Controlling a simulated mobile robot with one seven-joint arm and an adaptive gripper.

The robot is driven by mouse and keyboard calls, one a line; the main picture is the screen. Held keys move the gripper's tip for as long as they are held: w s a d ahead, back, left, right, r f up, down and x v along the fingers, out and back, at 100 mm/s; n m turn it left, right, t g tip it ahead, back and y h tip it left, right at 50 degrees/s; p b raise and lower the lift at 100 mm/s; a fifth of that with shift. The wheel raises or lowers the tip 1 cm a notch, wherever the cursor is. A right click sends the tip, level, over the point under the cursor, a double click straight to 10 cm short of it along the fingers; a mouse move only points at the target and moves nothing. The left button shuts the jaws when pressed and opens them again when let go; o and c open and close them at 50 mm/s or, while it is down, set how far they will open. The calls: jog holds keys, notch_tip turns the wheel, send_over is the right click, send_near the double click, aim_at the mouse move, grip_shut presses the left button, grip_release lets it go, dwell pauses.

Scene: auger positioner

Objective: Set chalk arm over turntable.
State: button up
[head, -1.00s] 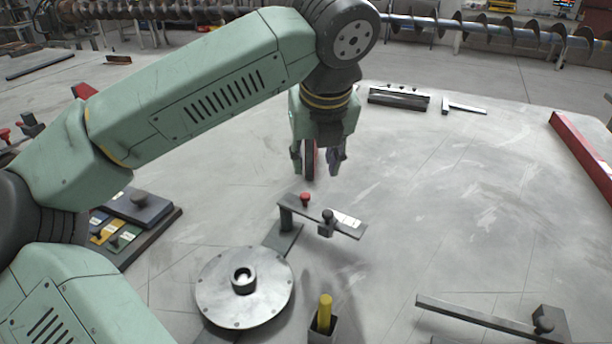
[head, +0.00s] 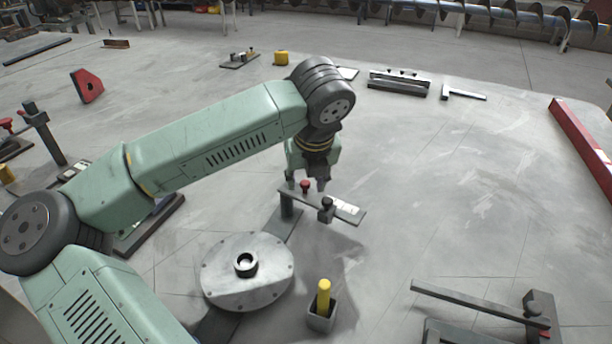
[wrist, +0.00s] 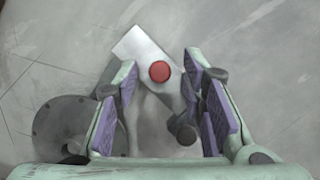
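The chalk arm (head: 341,208) is a flat grey bar on a short post behind the turntable. It points right, away from the disc, with a red knob (head: 305,185) over the post, a black knob (head: 326,203) and a white label near its free end. The turntable (head: 222,271) is a round metal disc with a raised hub ring. My gripper (head: 306,184) is open, fingers down, just above the post end. In the wrist view the red knob (wrist: 159,71) shows between the spread purple-padded fingers, touching neither; the turntable (wrist: 60,125) is partly hidden at lower left.
A bar with a knob (head: 460,300) lies at lower right. A red beam (head: 585,150) edges the right. Floor right of the chalk arm is clear.

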grip_shut()
dwell(0.3)
dwell(0.5)
